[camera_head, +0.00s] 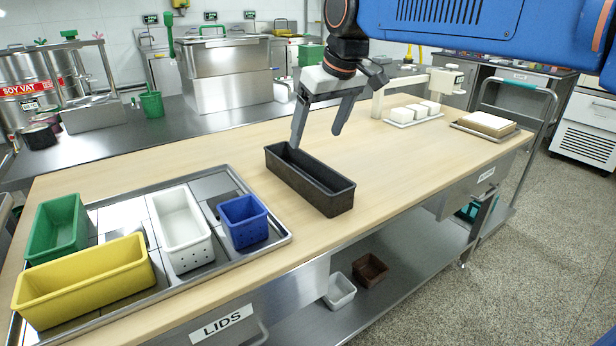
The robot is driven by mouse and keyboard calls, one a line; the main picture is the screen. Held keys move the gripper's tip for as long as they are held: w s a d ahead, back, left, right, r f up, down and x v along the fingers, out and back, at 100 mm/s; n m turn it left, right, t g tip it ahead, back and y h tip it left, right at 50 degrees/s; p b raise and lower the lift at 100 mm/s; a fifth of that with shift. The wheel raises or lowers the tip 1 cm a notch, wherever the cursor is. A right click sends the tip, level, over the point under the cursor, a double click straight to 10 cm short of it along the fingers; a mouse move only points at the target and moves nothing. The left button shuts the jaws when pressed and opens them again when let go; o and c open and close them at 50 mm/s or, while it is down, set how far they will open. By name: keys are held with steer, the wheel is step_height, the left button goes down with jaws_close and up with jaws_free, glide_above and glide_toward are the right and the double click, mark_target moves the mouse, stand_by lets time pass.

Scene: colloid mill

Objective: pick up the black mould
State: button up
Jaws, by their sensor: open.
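The black mould (335,203) is a long, empty, open-topped rectangular box. It stands upright on the wooden worktop, right of the metal tray, lying slantwise from back left to front right. My gripper (317,139) is open and points down above the mould's back part. Its two fingers are apart with nothing between them. The left fingertip shows close to the mould's back rim; I cannot tell whether it touches.
Left of the mould, a metal tray (287,238) holds green (57,228), yellow (85,280), white (181,229) and blue (243,221) moulds. White blocks (400,115) sit at the back right. The worktop (420,165) right of the mould is clear.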

glide_toward(305, 173)
steer(key=f, duration=0.2)
steer(key=s+a+f, duration=0.1)
steer(key=f, duration=0.1)
steer(key=s+a+f, duration=0.1)
steer(key=f, duration=0.1)
steer(key=shift+s+a, duration=0.1)
steer(key=shift+s, duration=0.1)
steer(key=c, duration=1.4)
